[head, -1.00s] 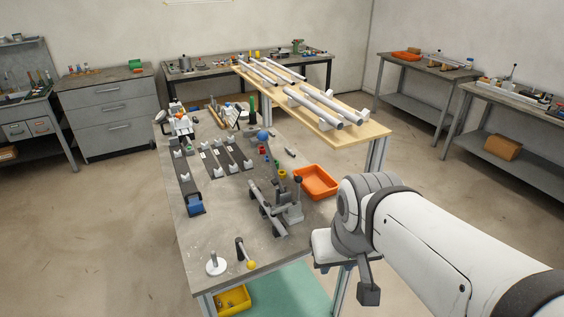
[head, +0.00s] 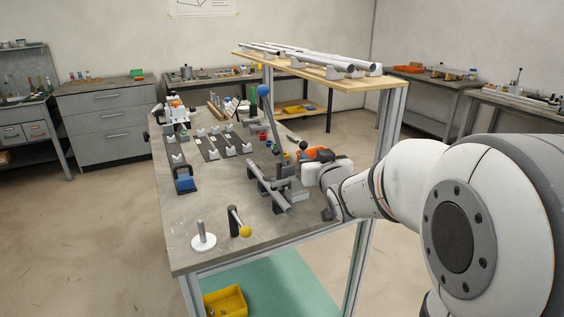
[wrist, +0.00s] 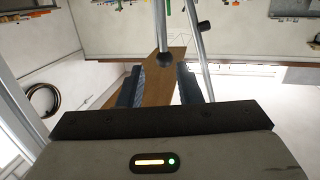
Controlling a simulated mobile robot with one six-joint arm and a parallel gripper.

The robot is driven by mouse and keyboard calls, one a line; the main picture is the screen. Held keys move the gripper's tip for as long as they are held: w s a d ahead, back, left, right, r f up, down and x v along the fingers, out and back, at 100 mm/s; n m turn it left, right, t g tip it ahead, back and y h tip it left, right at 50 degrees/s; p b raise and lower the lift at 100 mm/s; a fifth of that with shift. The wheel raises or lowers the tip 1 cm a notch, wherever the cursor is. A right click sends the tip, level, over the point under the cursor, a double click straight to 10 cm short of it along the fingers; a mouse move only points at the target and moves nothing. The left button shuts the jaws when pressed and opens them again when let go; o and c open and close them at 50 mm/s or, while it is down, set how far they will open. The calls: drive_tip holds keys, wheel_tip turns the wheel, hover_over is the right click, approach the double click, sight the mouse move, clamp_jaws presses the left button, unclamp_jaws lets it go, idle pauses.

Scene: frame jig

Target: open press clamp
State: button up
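The press clamp fixture (head: 268,187) is a grey assembly on the table, left of my gripper. A thin lever with a black ball knob (head: 303,145) rises from its right side. A longer lever with a blue ball (head: 263,90) stands up behind it. My gripper (head: 300,174) is beside the fixture, just below the black knob in the picture. In the wrist view, its two dark fingers (wrist: 160,86) are apart. The black ball (wrist: 166,59) and its grey rod show in the gap just past the fingertips; I cannot tell whether they touch.
A yellow-knobbed handle (head: 244,231) and a white disc with a post (head: 203,240) stand at the front. An orange bin (head: 316,153) is behind my gripper. A wooden shelf (head: 330,77) with tubes overhangs the right.

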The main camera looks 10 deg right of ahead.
sight(303, 149)
drive_tip(key=shift+w+a+f+t+y+b, duration=0.15)
drive_tip(key=shift+w+t+y, duration=0.05)
drive_tip(key=shift+w, duration=0.3)
drive_tip(key=shift+w+a+f+t+y+b, duration=0.1)
drive_tip(key=shift+w+t+y+b, duration=0.1)
drive_tip(key=shift+w, duration=0.25)
drive_tip(key=w, duration=0.4)
drive_tip(key=w+a, duration=0.1)
drive_tip(key=w, duration=0.2)
drive_tip(key=shift+c, duration=0.2)
clamp_jaws()
drive_tip(key=shift+s+a, duration=0.1)
drive_tip(key=shift+a, duration=0.05)
